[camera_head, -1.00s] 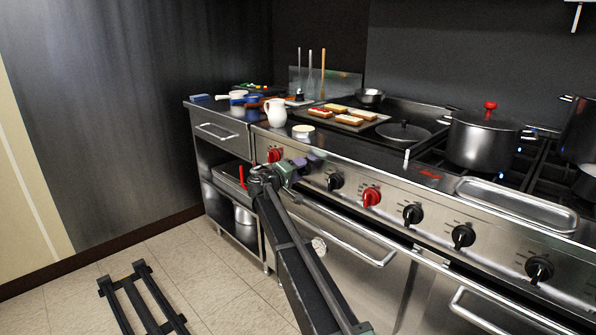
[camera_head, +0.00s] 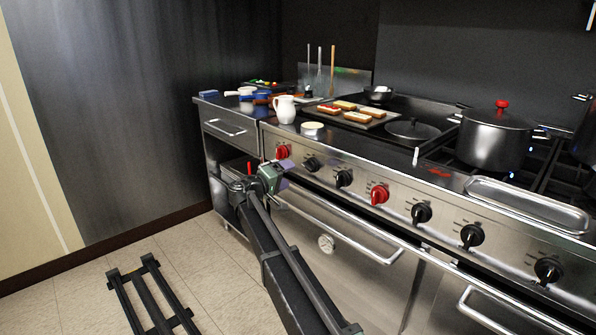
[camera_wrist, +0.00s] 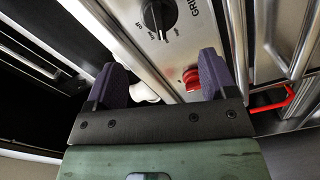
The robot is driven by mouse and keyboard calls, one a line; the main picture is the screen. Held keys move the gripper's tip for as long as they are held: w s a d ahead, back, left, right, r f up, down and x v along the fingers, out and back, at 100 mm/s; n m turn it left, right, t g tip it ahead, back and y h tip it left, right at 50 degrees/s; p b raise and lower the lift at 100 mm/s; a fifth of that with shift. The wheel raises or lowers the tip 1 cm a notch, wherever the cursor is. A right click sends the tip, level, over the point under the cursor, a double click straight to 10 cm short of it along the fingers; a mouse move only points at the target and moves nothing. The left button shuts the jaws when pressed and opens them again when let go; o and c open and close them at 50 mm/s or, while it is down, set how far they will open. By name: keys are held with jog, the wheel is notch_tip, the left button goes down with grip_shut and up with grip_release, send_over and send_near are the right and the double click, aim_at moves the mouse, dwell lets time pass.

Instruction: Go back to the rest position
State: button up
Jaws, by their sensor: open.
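My gripper (camera_head: 284,172) is in front of the stove's control panel, near its left end, below the counter edge. In the wrist view its two purple fingers (camera_wrist: 162,82) are spread apart with nothing held between them. Beyond them the wrist view shows a black knob (camera_wrist: 160,14), a red knob (camera_wrist: 192,78) and part of a white object (camera_wrist: 144,92) that I cannot identify for sure.
The stove front (camera_head: 335,190) has a long oven handle (camera_head: 340,232) close to my arm. A white pitcher (camera_head: 284,108), a tray of toasts (camera_head: 352,114), a lid (camera_head: 412,131) and a large pot (camera_head: 494,140) stand on top.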

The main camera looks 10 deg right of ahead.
jog(key=shift+s+a, duration=0.35)
jog(key=shift+a, duration=0.15)
